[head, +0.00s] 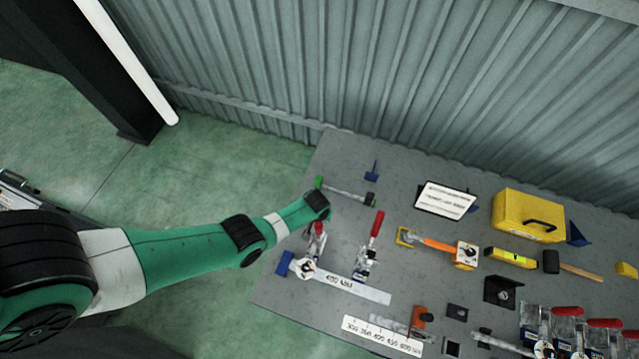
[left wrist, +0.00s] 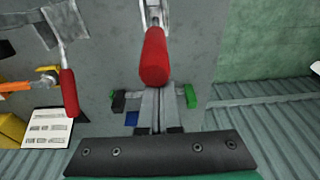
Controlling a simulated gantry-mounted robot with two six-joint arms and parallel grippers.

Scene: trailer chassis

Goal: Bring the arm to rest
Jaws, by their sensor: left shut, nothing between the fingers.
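My left arm reaches in from the left in the head view, and its wrist is over the left edge of the grey table (head: 345,150). Its fingers are hidden there. In the left wrist view my left gripper (left wrist: 156,92) is shut and empty. A red-handled clamp (left wrist: 154,60) appears just beyond the fingertips; I cannot tell whether they touch. It stands by the table's left edge in the head view (head: 316,232), partly hidden by my arm. A second red-handled clamp (head: 368,250) stands to its right. My right gripper is not in view.
A bar clamp with a green end (head: 345,193) lies by my wrist. A blue-ended ruler (head: 345,284) lies in front. Farther right are an orange-handled tool (head: 437,243), a white sheet (head: 445,200) and a yellow toolbox (head: 528,215). A corrugated wall (head: 330,70) stands behind; green floor (head: 220,180) is clear left of the table.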

